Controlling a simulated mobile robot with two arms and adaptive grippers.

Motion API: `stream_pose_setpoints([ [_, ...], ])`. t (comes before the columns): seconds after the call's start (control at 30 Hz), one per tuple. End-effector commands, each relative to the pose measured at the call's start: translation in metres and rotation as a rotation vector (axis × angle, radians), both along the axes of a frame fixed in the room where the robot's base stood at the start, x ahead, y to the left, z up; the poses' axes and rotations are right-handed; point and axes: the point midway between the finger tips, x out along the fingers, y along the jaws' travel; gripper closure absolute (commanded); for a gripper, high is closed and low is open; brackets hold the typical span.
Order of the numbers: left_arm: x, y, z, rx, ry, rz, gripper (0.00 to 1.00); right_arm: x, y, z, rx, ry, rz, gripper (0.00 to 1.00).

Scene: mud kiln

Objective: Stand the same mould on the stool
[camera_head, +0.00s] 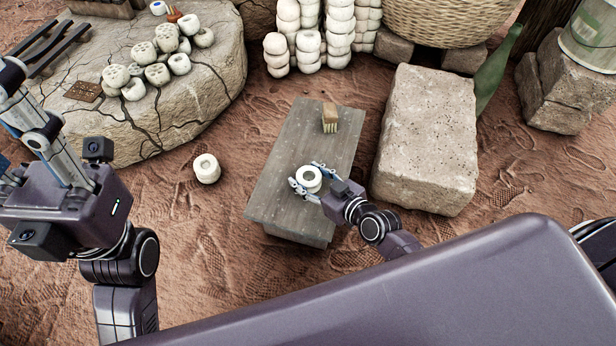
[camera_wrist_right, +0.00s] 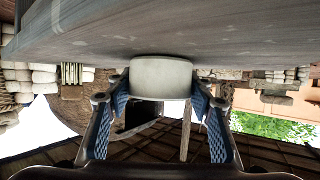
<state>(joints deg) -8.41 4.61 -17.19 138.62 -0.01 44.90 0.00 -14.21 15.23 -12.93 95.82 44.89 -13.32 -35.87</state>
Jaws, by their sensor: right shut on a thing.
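The mould, a short white ring with a round hole (camera_head: 309,187), is upright at the near part of the grey wooden stool (camera_head: 291,150). My right gripper (camera_head: 306,175) is shut on the mould, with one finger on each side. In the right wrist view the mould (camera_wrist_right: 161,78) sits between the blue-padded fingers (camera_wrist_right: 160,98), its base against or very close to the stool top (camera_wrist_right: 180,30); a small gap cannot be ruled out. My left gripper (camera_head: 38,125) is raised at the left, away from the stool; its finger opening is unclear.
A small brush (camera_head: 330,117) stands at the stool's far end. A pale stone block (camera_head: 428,140) is close on the right. Another white mould (camera_head: 206,168) lies on the ground left of the stool. Several white pieces (camera_head: 158,73) rest on a cracked slab (camera_head: 205,95).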

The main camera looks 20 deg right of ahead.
Motion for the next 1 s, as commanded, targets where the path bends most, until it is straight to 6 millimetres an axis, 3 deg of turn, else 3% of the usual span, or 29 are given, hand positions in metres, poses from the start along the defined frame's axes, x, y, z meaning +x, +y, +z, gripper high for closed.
stream_pose_setpoints([
  [0.17, 0.000, 0.000, -0.001, 0.001, -0.004, 0.000, 0.60, 0.000, 0.000, -0.003, 0.000, -0.002, 0.000, 0.83],
  [0.2, 0.000, 0.000, 0.001, 0.001, -0.008, 0.000, 0.60, 0.000, 0.000, -0.003, 0.000, 0.000, 0.001, 0.50],
  [0.33, 0.000, 0.000, 0.001, 0.000, -0.005, 0.001, 0.60, 0.000, 0.000, -0.003, 0.000, 0.000, 0.000, 0.35],
  [0.7, -0.001, 0.000, 0.004, 0.000, -0.007, 0.000, 0.60, 0.000, 0.000, 0.002, 0.001, -0.001, 0.000, 0.34],
  [1.0, -0.001, 0.002, -0.006, -0.004, 0.072, -0.003, 0.60, -0.050, -0.020, 0.025, -0.005, 0.004, 0.003, 0.34],
])
